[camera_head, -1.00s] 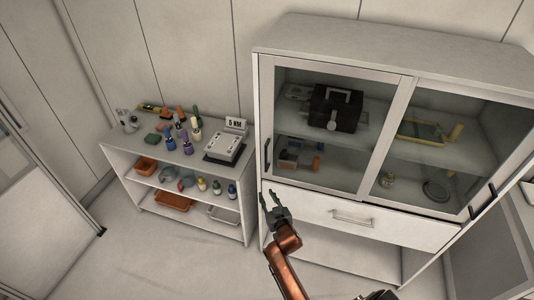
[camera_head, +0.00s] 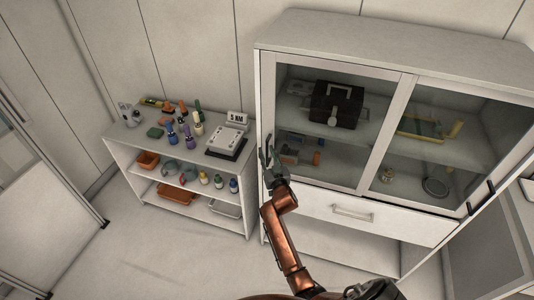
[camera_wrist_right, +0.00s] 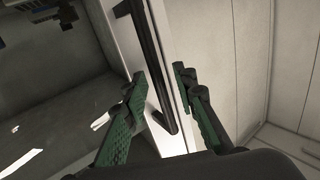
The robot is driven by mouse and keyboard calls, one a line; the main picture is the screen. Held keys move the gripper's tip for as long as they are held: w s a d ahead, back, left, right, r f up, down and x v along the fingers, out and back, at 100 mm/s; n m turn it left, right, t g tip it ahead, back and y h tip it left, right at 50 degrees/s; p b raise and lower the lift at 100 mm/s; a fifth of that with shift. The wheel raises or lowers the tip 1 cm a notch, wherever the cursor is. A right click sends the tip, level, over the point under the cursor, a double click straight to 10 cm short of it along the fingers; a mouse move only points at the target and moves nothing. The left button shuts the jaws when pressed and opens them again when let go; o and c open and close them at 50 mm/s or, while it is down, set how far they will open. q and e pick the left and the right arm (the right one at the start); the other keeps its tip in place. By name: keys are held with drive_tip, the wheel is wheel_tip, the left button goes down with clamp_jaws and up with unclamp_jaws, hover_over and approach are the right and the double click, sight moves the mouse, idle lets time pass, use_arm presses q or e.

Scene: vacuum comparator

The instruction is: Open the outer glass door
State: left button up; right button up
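The cabinet's left glass door (camera_head: 384,136) has a pale frame and is shut. Its dark vertical bar handle (camera_wrist_right: 143,45) runs between the fingers of my right gripper in the right wrist view. My right gripper (camera_head: 269,158) is at the door's left edge in the head view and hides most of the handle. In the right wrist view my right gripper (camera_wrist_right: 161,75) has its green-padded fingers apart, one on each side of the handle, with no clear grip on it. The left gripper is not in view.
A second glass door (camera_head: 425,150) stands to the right, with a drawer (camera_head: 400,226) below. The floor in front of the shelf is clear.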

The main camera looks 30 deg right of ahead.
drive_tip(key=shift+c, duration=0.3)
clamp_jaws()
idle(0.5)
